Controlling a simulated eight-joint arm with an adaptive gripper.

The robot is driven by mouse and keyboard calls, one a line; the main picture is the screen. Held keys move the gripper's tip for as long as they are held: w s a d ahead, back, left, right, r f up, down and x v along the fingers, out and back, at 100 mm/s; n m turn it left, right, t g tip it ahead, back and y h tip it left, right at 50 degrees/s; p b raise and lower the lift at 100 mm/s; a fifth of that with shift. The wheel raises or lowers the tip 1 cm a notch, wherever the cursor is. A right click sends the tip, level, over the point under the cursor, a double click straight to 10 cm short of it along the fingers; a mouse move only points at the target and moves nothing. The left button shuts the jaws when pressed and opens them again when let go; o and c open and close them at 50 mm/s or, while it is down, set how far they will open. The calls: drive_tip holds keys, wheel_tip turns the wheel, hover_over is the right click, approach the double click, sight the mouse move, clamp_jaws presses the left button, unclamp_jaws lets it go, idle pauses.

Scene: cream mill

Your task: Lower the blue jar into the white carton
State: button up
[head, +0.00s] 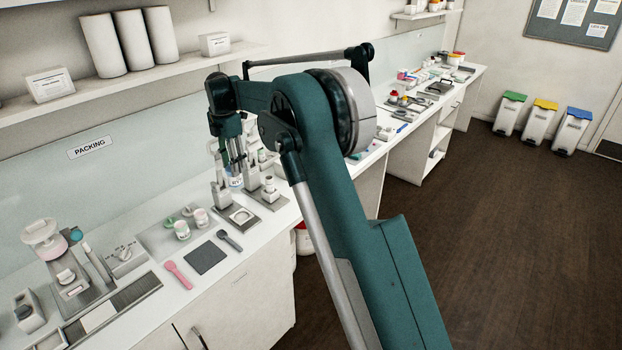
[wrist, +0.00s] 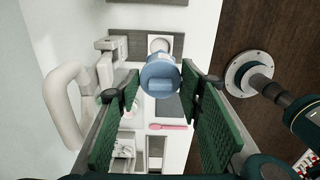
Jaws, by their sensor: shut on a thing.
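The blue jar (wrist: 160,76) is between the green finger pads of my gripper (wrist: 158,90) in the wrist view, which are shut on it. I see its pale blue round end. In the head view my gripper (head: 235,162) points down over the long bench, and a blue-and-white piece of the jar (head: 236,182) shows at its fingertips. Gear of the bench stands close around the jar there, so I cannot tell how far it is above the bench. I cannot make out an open white carton for sure in either view; my arm covers part of the bench.
A pink spatula (head: 178,274), a dark spatula (head: 229,240) and a dark square mat (head: 206,257) lie left of my gripper. White pots (head: 182,230) stand on a grey mat nearby. A shelf (head: 150,72) runs along the wall. Grey presses stand close beside my gripper.

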drive_tip(key=shift+w+d, duration=0.1)
drive_tip(key=w+d+f+p, duration=0.1)
drive_tip(key=w+d+f, duration=0.2)
drive_tip(key=w+d, duration=0.5)
drive_tip(key=w+d+f, duration=0.4)
drive_tip(key=w+d, duration=0.5)
drive_tip(key=d, duration=0.7)
drive_tip(key=w+d+f+p, duration=0.1)
drive_tip(key=w+d+f, duration=0.2)
drive_tip(key=w+d, duration=0.6)
drive_tip(key=shift+d+f+p, duration=0.35)
drive_tip(key=shift+d+f, duration=0.05)
drive_tip(key=shift+d, duration=1)
drive_tip(key=shift+f, duration=0.25)
drive_tip(key=shift+f+b, duration=1)
drive_tip(key=shift+f, duration=0.65)
drive_tip(key=shift+a+f+b, duration=0.1)
drive_tip(key=shift+f+b, duration=0.5)
drive_tip(key=shift+f, duration=1.15)
